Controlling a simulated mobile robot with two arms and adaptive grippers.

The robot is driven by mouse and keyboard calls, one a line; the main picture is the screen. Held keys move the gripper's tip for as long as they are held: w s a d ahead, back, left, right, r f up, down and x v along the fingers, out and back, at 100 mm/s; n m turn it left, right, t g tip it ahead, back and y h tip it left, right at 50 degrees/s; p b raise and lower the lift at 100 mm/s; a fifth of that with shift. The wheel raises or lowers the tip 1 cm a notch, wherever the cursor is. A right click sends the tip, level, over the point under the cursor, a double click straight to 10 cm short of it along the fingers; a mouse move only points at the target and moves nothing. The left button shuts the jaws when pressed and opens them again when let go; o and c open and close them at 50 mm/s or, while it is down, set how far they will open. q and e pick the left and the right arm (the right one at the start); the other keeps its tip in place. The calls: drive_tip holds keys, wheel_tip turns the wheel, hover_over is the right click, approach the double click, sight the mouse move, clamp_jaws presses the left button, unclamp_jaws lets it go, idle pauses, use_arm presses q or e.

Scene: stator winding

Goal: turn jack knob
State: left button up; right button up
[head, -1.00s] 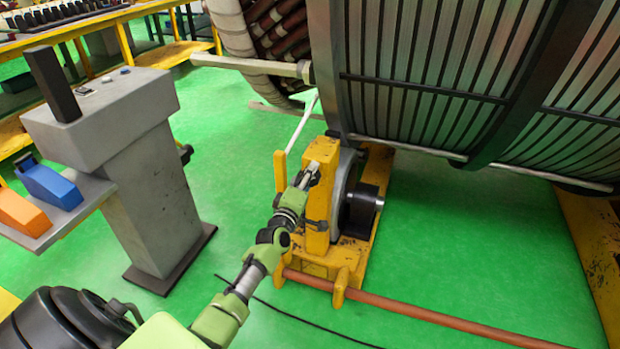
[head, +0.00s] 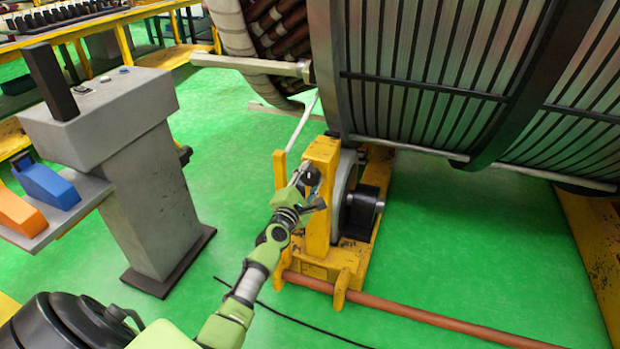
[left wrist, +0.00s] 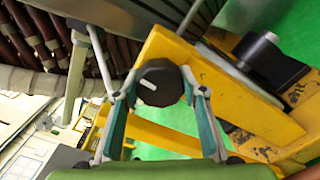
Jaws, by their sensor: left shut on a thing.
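The jack knob (left wrist: 160,83) is a round black knob with a white mark, on the face of the yellow jack stand (head: 321,157). In the head view the knob (head: 312,176) shows as a small dark shape at the top of the stand. My left gripper (left wrist: 160,88) is at the knob, with one finger on each side of it, and is shut on it. It also shows in the head view (head: 307,183), against the stand's left face. My right gripper is not in view.
The large ribbed stator (head: 430,90) rises behind the jack. A red-brown bar (head: 430,322) runs low along the green floor.

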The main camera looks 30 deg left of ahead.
use_arm(q)
drive_tip(key=shift+n, duration=0.5)
drive_tip(key=o, duration=1.1)
drive_tip(key=shift+o, duration=0.2)
drive_tip(key=v, duration=1.2)
drive_tip(key=shift+f, duration=0.15)
